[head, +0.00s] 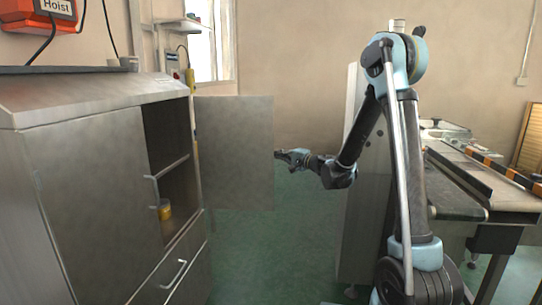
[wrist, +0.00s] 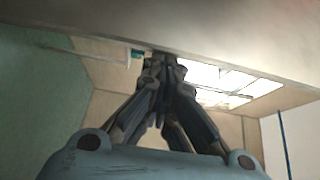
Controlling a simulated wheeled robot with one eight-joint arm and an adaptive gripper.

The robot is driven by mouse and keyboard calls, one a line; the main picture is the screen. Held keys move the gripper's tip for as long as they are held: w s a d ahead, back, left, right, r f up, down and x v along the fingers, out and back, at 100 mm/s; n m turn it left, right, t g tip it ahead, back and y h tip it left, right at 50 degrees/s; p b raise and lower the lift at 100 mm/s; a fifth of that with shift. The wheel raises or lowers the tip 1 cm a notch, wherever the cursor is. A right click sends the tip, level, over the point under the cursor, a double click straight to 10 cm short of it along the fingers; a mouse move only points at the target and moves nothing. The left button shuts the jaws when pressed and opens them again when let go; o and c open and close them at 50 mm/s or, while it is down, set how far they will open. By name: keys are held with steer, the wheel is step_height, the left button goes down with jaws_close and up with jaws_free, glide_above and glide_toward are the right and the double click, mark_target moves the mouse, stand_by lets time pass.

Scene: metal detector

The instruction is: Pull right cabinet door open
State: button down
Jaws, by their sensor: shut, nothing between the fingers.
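The right cabinet door (head: 236,152) is a flat grey metal panel. In the head view it stands swung wide open from the right side of the cabinet (head: 90,110). My gripper (head: 279,154) is at the door's free edge, with its fingers together and nothing held. I cannot tell whether the fingertips touch the door. In the wrist view the closed fingers (wrist: 160,62) point up toward a grey metal panel (wrist: 190,25), which looks like the door. The door's own handle is not visible.
The left cabinet door (head: 95,200) is closed, with a handle (head: 152,192). A yellow container (head: 164,209) sits inside the open compartment. A drawer handle (head: 173,274) is below. A conveyor (head: 480,180) stands at the right. Green floor (head: 270,240) is clear between cabinet and arm.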

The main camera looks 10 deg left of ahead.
steer(key=s, duration=0.2)
steer(key=s+d, duration=0.1)
steer(key=s, duration=0.2)
steer(key=s+d+f+n+g+h, duration=0.2)
steer(key=s+d+f+h, duration=0.2)
steer(key=s+d, duration=0.7)
steer(key=s+d+f+n+g+h, duration=0.2)
steer(key=s+d+f+h, duration=0.3)
steer(key=s+d, duration=0.7)
steer(key=s+d+f+n+g+h, duration=0.2)
steer(key=s+d+f+h, duration=0.2)
steer(key=s+d, duration=0.8)
steer(key=d+h, duration=0.2)
steer(key=d, duration=0.4)
steer(key=shift+d+f+h, duration=0.25)
steer(key=shift+f+h, duration=0.05)
steer(key=shift+h, duration=0.1)
